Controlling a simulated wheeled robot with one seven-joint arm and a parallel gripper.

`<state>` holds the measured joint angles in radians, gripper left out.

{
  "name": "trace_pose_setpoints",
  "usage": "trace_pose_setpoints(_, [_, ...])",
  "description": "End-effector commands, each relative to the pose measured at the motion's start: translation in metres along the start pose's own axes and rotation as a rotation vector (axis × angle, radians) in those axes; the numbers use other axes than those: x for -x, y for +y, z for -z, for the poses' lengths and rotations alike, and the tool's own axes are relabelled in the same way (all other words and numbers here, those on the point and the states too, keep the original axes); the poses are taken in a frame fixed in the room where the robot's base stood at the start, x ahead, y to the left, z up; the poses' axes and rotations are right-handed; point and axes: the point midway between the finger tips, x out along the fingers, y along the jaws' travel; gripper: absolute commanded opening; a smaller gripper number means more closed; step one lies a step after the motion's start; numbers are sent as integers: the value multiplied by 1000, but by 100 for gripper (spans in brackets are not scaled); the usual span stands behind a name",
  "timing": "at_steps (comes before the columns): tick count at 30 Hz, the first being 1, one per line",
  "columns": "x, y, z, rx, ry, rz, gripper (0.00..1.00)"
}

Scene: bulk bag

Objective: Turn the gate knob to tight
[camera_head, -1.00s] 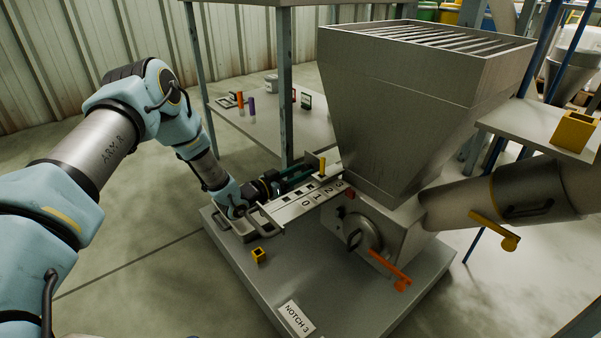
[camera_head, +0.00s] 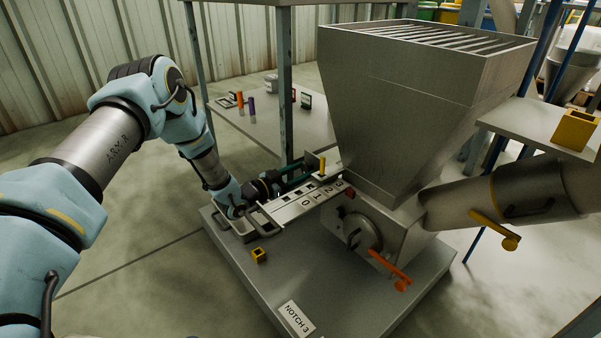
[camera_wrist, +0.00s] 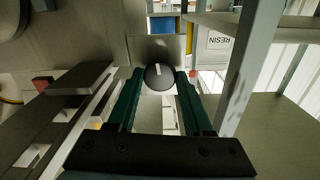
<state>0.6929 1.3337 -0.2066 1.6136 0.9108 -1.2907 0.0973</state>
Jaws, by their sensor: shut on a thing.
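The gate knob (camera_wrist: 159,77) is a dark round knob with a white mark, seen in the wrist view in front of a grey plate. The white mark points roughly upright, leaning slightly. My gripper (camera_wrist: 159,84) has its two green fingers on either side of the knob and is shut on it. In the head view my gripper (camera_head: 297,170) reaches in behind the notched gate slide (camera_head: 300,205), marked 0 to 3; the knob is hidden there.
The big steel hopper (camera_head: 415,100) stands right of my gripper. A table (camera_head: 285,125) with small items lies behind, its post close to my wrist. An orange lever (camera_head: 390,272), a small yellow block (camera_head: 259,255) and a NOTCH 3 label (camera_head: 298,318) are at the front.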

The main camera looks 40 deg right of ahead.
Motion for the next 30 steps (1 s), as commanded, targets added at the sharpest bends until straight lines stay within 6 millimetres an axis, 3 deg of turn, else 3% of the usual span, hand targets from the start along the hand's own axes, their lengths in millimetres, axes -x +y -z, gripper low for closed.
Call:
trace_pose_setpoints(4, [0,0,0,2,0,0,0])
trace_pose_setpoints(5, [0,0,0,2,0,0,52])
trace_pose_setpoints(12, [0,0,0,3,0,0,79])
trace_pose_setpoints(23, [6,-1,0,4,-2,1,81])
trace_pose_setpoints(30, [47,-1,2,5,-3,2,81])
